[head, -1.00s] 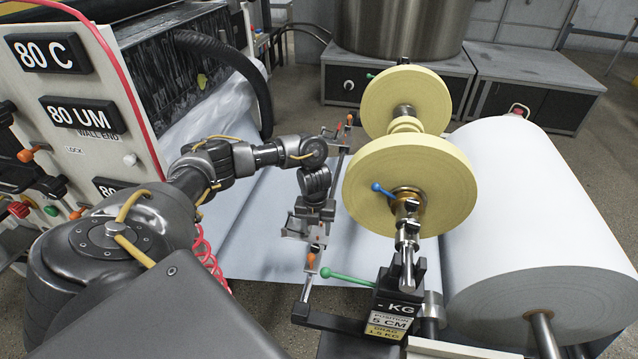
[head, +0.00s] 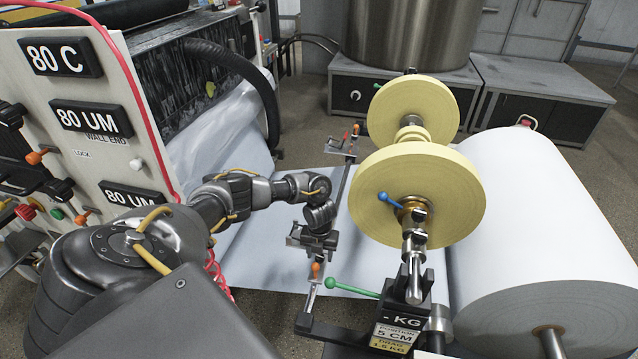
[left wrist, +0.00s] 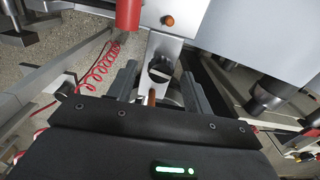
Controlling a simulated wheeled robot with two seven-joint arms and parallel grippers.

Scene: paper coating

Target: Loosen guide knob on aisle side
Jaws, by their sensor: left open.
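The aisle-side guide knob (head: 316,270) is a small orange handle on the near part of a long metal guide bar (head: 341,195). My left gripper (head: 318,246) points down over the bar, just behind this knob in the head view. In the left wrist view the left gripper (left wrist: 158,74) is open, with its two dark fingers apart. A dark round part with a pale slot (left wrist: 160,68) and a small orange piece (left wrist: 151,97) show between the fingers. I cannot tell whether the fingers touch anything. My right gripper is not in view.
Two yellow rolls (head: 430,200) sit on a shaft right of the bar. A green-tipped lever (head: 350,288) lies close right of the knob. A blue-tipped lever (head: 386,198) is higher up. A large white roll (head: 545,220) stands right. The panel (head: 90,110) is left.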

